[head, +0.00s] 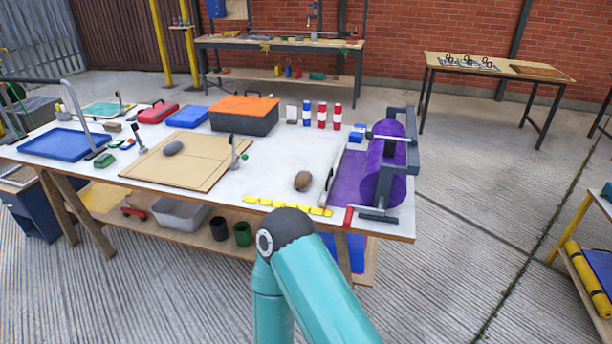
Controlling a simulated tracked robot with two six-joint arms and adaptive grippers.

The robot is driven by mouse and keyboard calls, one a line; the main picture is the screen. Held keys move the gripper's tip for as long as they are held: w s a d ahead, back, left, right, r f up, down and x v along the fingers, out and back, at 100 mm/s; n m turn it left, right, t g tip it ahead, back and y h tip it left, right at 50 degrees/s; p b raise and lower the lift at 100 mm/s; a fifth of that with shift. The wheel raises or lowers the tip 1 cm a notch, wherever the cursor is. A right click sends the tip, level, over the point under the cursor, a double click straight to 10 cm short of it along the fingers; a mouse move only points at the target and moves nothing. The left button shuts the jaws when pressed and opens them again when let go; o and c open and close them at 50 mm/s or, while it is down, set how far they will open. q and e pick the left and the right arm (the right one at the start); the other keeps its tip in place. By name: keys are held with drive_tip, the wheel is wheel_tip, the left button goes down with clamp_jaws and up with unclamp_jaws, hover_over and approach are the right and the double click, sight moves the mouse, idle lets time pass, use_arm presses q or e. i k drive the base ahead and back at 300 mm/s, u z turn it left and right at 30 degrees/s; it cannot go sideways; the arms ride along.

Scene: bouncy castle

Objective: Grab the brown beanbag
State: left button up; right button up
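The brown beanbag (303,181) looks like a small brown oval lump. It lies on the white top of the workbench (272,178), right of the tan board and left of the purple roll. Nothing touches it. One of my teal arm links with a dark joint rises at the bottom centre, in front of the bench's near edge. Neither of my grippers shows in the head view.
A yellow strip (287,206) lies along the near edge. A purple roll (384,165) in a grey frame stands to the right. A grey lump (173,148) lies on the tan board (187,172). Striped cylinders (322,115) stand behind. The white top around the beanbag is clear.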

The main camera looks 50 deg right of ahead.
sight(303, 180)
drive_tip(key=z, duration=0.45)
drive_tip(key=i, duration=1.15)
drive_tip(key=z, duration=0.75)
